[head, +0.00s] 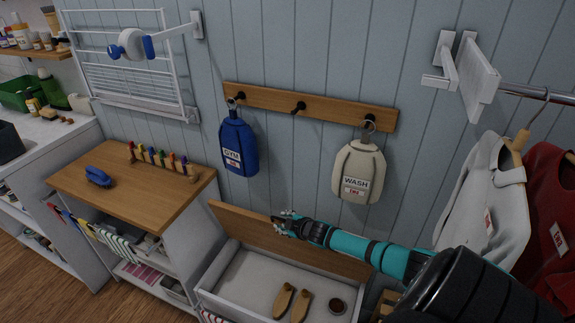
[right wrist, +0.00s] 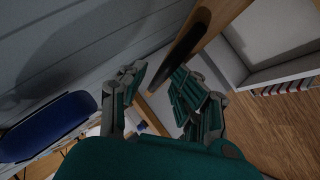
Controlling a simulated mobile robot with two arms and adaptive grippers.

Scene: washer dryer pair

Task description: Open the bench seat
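The bench seat's wooden lid (head: 232,222) is tilted up steeply near the wall, above the open white bench box (head: 238,270). My left gripper is not in view.
A blue GYM bag (head: 238,145) and a cream WASH bag (head: 358,172) hang from a wall peg rail (head: 300,107) above the bench. A wood-topped cabinet (head: 120,200) stands left of the bench. Shirts (head: 485,205) hang at the right.

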